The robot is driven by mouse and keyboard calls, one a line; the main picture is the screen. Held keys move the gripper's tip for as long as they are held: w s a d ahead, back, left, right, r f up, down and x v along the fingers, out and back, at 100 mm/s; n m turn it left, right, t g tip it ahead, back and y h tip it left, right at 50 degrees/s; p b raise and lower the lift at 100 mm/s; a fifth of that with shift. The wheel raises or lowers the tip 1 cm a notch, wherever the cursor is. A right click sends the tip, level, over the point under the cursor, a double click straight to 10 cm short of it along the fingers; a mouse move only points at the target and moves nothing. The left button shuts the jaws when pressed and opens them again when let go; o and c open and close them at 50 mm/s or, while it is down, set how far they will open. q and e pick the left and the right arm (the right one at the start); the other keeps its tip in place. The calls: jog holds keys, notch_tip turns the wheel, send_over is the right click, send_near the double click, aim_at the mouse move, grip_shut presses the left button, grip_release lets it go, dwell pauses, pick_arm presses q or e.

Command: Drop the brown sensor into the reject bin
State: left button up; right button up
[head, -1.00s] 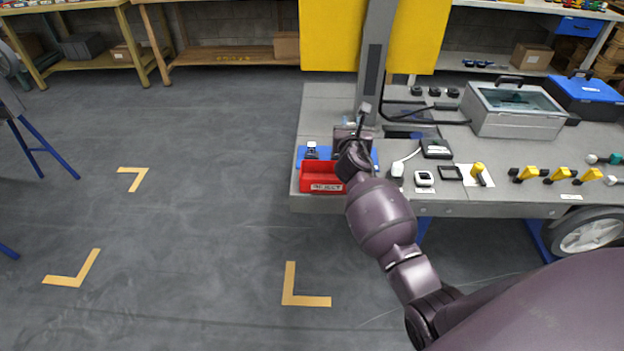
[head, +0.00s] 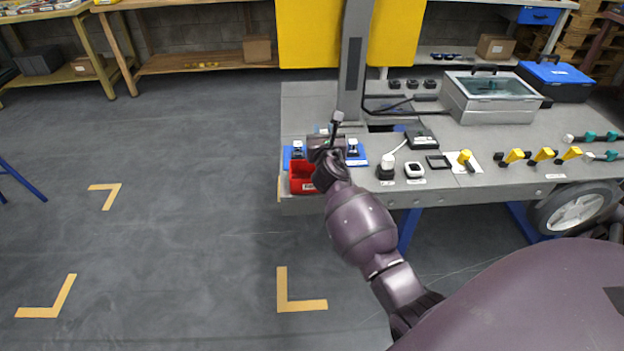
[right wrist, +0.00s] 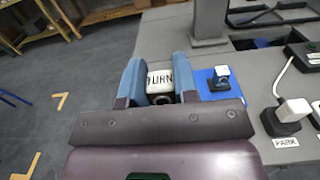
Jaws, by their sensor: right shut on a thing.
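The red reject bin (head: 302,186) stands at the near left corner of the workbench. My right gripper (head: 322,152) is above and just behind the bin's right part and partly hides it. In the right wrist view, its two blue fingers (right wrist: 162,88) stand apart with a small dark round piece (right wrist: 162,99) between them. I take this for the brown sensor; most of it is hidden and its colour is unclear. A white label reading "URN" (right wrist: 172,76) shows beyond the fingers. My left gripper is not in view.
A blue mat (head: 288,158) behind the bin carries small sensors on both sides of my gripper. A grey post (head: 350,75) rises behind. To the right are a black-and-white plug-like part (head: 386,166), a dark frame (head: 438,162) and yellow-handled parts (head: 512,157).

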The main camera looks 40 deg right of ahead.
notch_tip(320, 180, down, 3)
jog(key=shift+f+b, duration=0.1)
jog(key=shift+b, duration=0.6)
jog(key=shift+r, duration=0.3)
jog(key=o, duration=0.7)
jog(key=shift+o, duration=1.6)
